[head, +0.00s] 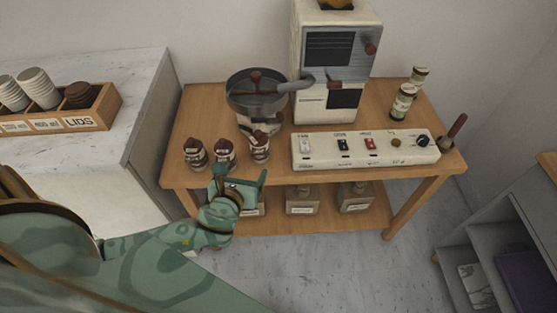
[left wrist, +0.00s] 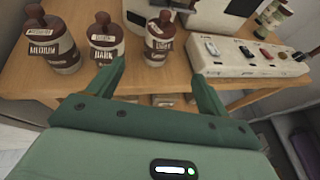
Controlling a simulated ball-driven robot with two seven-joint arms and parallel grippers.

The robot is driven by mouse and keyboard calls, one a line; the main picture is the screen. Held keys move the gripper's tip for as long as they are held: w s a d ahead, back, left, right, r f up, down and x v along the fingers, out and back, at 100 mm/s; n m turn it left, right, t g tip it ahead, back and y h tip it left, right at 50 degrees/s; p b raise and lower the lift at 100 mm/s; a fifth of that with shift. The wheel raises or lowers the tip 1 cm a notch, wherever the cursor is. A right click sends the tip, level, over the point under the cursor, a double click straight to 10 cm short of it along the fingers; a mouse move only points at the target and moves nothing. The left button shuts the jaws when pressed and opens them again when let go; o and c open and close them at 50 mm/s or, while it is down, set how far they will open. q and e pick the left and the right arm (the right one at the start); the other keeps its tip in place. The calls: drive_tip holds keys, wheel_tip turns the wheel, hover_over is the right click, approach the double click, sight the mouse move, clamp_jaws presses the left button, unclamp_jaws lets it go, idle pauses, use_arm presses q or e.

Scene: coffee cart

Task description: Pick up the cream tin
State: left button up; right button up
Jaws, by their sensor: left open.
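My left gripper (head: 243,180) is open and empty at the cart's front edge, well left of the tins. It shows in the left wrist view (left wrist: 158,76) too. My right gripper is not in view.
Brown-capped bottles marked medium (left wrist: 58,45), dark (left wrist: 106,40) and light (left wrist: 158,42) stand just beyond my left gripper. Boxes (head: 302,200) sit below.

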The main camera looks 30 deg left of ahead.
sight(257, 149)
use_arm(q)
drive_tip(key=b+x, duration=0.3)
drive_tip(key=x, duration=0.8)
drive_tip(key=shift+r+b, duration=0.15)
drive_tip(key=shift+b, duration=0.25)
drive_tip(key=b+x, duration=0.3)
drive_tip(key=x, duration=0.2)
drive_tip(key=shift+f, duration=0.3)
drive_tip(key=shift+r, duration=0.15)
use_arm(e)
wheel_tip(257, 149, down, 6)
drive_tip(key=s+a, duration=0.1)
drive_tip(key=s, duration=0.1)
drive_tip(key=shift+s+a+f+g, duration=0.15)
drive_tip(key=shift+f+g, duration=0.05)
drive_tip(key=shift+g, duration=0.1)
use_arm(q)
drive_tip(key=shift+c, duration=0.3)
drive_tip(key=c, duration=1)
drive_tip(key=shift+c, duration=1)
drive_tip(key=shift+r, duration=0.15)
